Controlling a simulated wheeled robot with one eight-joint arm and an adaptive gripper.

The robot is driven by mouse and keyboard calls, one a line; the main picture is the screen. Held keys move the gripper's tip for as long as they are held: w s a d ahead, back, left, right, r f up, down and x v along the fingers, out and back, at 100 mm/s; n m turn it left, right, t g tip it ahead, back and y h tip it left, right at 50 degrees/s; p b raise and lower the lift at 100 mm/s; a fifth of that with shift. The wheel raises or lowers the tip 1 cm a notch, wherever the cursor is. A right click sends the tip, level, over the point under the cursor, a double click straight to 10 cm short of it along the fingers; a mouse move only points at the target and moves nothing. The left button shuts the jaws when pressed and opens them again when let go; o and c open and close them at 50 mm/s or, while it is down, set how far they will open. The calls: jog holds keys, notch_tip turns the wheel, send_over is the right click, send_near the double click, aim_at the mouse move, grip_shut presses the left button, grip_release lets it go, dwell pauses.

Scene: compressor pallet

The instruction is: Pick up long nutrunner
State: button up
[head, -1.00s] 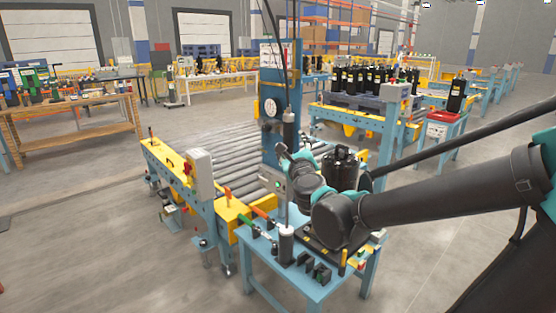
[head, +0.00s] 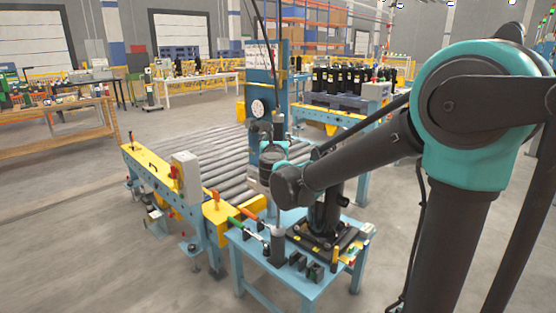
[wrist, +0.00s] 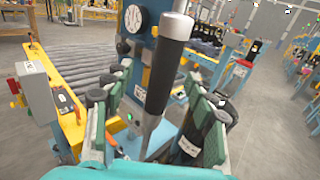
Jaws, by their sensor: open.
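The long nutrunner (wrist: 164,78) stands nearly upright in the wrist view, with a black grip, a silver collar and a thin metal shaft running down. My gripper (wrist: 158,92) is open, with one green-padded finger on each side of the nutrunner. The tool lies between the fingers, and I see gaps on both sides of it. In the head view my gripper (head: 266,138) is beside the blue column, and only the tool's grey upper end (head: 279,119) shows beside it. My wrist hides most of the shaft there.
A blue table (head: 262,268) stands below my arm, with a grey-topped cylinder (head: 277,246) and black holders on it. A roller conveyor (head: 205,155) with a yellow-framed end is to the left. The blue column with a round gauge (head: 258,108) is close behind the gripper.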

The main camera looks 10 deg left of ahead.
aim_at(278, 134)
jog(key=shift+w+d, duration=0.15)
jog(key=shift+w, duration=3)
grip_shut()
